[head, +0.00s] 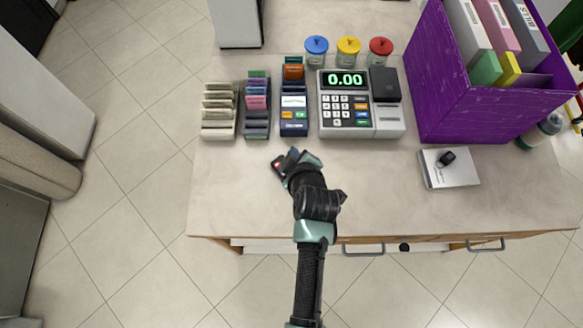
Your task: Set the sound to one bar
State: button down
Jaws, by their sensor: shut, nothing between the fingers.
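The screen's content is too small to read, and no sound bars can be made out. My gripper (290,160) is shut and empty. It is in front of the terminal, on the near side, apart from it in the picture. Its height above the counter cannot be told. A grey cash register (388,120) stands just right of the terminal, with a green display reading 0.00.
Banknote (219,110) and card racks (257,115) stand left of the terminal. Three jars with blue, yellow and red lids (348,48) stand behind the register. A purple file box (455,105) and a white pad (450,175) are at right. The counter front is mostly clear.

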notch_tip(320, 180, down, 7)
jog(key=b, duration=0.5)
jog(key=shift+r, duration=0.2)
jog(key=shift+f, duration=0.1)
dwell(1.5)
jog(key=shift+f+b, duration=0.3)
jog(key=shift+f+b, duration=0.35)
jog(key=shift+f, duration=0.05)
dwell(0.4)
jog(key=shift+r, duration=0.1)
jog(key=shift+r+p, duration=0.75)
notch_tip(320, 180, up, 5)
jog(key=p, duration=0.4)
